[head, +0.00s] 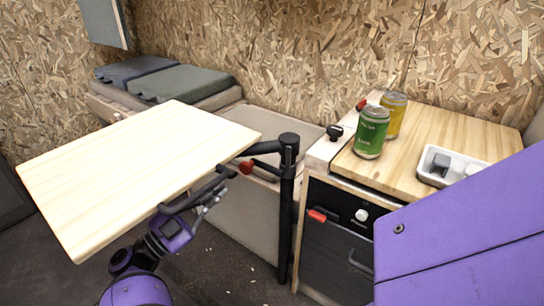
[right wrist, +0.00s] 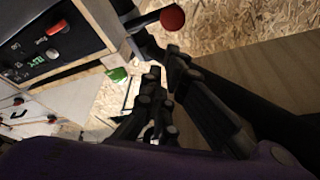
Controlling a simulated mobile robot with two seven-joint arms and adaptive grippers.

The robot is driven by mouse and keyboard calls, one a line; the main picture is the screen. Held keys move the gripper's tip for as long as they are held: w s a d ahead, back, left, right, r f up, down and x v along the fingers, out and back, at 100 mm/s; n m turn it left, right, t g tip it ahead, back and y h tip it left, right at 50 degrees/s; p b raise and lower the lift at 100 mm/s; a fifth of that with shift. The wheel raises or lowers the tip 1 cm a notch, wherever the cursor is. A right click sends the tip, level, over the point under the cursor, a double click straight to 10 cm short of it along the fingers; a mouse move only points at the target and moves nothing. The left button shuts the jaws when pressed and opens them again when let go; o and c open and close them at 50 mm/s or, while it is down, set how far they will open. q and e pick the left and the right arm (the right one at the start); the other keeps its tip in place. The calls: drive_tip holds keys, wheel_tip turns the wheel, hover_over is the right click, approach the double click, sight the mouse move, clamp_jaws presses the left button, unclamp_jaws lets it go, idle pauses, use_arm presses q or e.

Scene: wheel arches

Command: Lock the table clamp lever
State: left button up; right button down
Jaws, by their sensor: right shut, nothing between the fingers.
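The table clamp lever ends in a red ball knob (head: 246,167), beside the black post (head: 287,200) and at the edge of the pale wooden tabletop (head: 140,165). In the right wrist view the red knob (right wrist: 172,17) sits on a short dark lever at the top, beyond the fingertips. My right gripper (head: 214,194) is shut and empty, low beside the tabletop's near right edge, a little left of and below the knob. Its dark fingers (right wrist: 163,72) show in the right wrist view, apart from the knob. My left gripper is not in view.
Right of the post stands a cabinet with a wooden top (head: 410,150), bearing a green can (head: 371,133), a yellow can (head: 394,112) and a white tray (head: 432,163). Cushions (head: 180,82) lie on a bench behind the table. Floor is free below the post's left side.

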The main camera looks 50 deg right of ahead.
sight(248, 167)
drive_tip(key=x, duration=1)
drive_tip(key=shift+s+r+b, duration=0.1)
drive_tip(key=shift+r+b, duration=0.05)
drive_tip(key=shift+b, duration=0.15)
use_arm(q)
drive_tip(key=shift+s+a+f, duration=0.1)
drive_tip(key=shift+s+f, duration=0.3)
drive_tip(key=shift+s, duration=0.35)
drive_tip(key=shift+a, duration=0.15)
